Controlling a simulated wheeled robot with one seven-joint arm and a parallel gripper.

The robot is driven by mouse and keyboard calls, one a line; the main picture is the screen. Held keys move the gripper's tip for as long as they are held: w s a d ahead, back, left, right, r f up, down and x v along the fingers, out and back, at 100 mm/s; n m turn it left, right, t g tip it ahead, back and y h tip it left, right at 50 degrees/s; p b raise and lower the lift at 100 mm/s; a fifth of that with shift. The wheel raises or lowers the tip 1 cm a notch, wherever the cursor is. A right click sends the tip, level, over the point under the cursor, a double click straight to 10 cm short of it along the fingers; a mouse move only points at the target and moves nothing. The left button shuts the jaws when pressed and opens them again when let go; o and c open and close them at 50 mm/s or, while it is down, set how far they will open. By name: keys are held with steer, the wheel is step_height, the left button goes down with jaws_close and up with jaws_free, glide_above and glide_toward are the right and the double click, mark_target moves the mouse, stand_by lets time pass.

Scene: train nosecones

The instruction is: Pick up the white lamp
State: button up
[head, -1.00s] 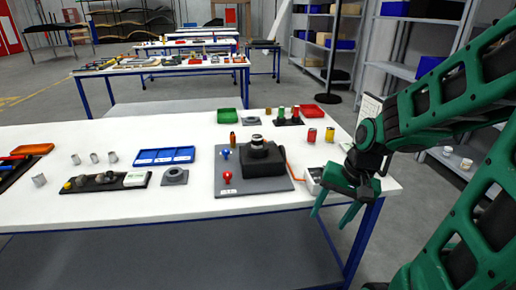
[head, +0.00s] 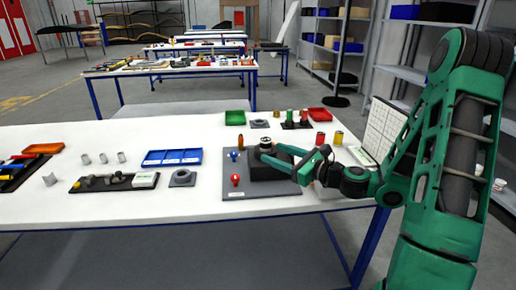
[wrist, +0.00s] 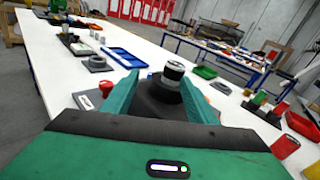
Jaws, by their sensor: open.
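A short cylinder with a whitish band and dark parts (head: 266,143), which looks like the white lamp, stands upright on a black round base on the grey board (head: 230,190). It also shows in the wrist view (wrist: 174,71). My gripper (head: 272,150) is open and level, reaching in from the right. Its green fingers (wrist: 160,80) stand either side of the black base, with the whitish cylinder just beyond and between the tips in the wrist view. I cannot tell whether either finger touches it.
A red knob (head: 235,180) and a blue knob (head: 234,155) stand on the board's left. Red (head: 320,139) and yellow (head: 338,138) cylinders stand behind my gripper. A blue tray (head: 172,157) lies left. Several grey cylinders (head: 103,158) stand farther left. The front middle of the table is clear.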

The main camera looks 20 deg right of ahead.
mark_target(269, 140)
steer(key=shift+w+d+r+m+t+h, duration=0.2)
steer(key=shift+w+d+m+t, duration=0.2)
steer(key=shift+d+m, duration=0.2)
steer(key=shift+w+d+r+m+t+h, duration=0.2)
steer(key=shift+w+d+m+t, duration=0.15)
steer(key=shift+d+m, duration=0.25)
steer(key=shift+w+r, duration=0.1)
steer(key=shift+w, duration=0.25)
steer(key=x, duration=0.5)
steer(key=shift+a, duration=0.3)
steer(key=shift+a+f+x, duration=0.15)
steer(key=shift+x, duration=1.15)
steer(key=shift+a+f+x, duration=0.1)
steer(key=shift+x, duration=1.25)
steer(key=shift+s, duration=0.15)
steer(key=c, duration=1.2)
